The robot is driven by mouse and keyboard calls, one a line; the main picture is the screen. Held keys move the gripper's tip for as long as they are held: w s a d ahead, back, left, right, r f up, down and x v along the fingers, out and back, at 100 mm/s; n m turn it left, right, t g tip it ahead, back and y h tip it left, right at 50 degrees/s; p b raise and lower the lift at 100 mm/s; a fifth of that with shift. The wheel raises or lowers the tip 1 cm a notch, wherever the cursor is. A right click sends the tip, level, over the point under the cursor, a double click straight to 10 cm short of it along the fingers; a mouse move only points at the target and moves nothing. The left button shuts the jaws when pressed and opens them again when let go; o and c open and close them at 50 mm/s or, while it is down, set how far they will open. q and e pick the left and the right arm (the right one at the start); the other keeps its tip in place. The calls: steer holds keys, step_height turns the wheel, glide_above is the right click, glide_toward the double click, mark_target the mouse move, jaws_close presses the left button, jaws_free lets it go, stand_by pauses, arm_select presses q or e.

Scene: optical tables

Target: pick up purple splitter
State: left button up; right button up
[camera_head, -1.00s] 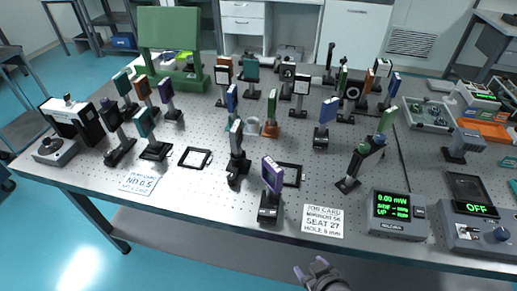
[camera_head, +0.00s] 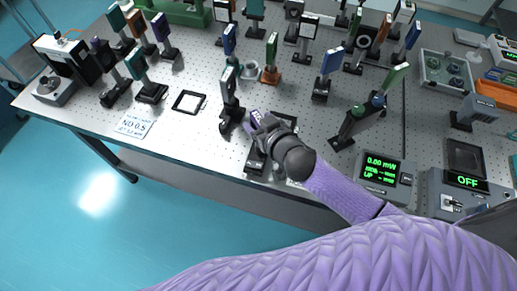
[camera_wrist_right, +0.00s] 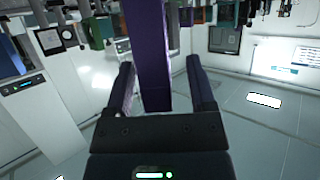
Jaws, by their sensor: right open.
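The purple splitter (camera_head: 254,115), a purple upright plate, stands near the front edge of the optical table. In the head view my right gripper (camera_head: 260,122) is at its top and hides much of it, along with part of its dark base (camera_head: 255,162). In the right wrist view the purple splitter (camera_wrist_right: 149,50) stands between the two open fingers of my right gripper (camera_wrist_right: 160,72). A gap shows on the right side; contact on the left cannot be told. My left gripper is not in view.
A dark mount (camera_head: 230,105) stands close left of my right gripper. A post with a green plate (camera_head: 362,112) and the power meter (camera_head: 386,172) stand to the right. Several mounted optics crowd the back.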

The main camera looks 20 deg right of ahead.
jaws_close()
stand_by(0.3)
stand_by(0.3)
stand_by(0.4)
stand_by(0.4)
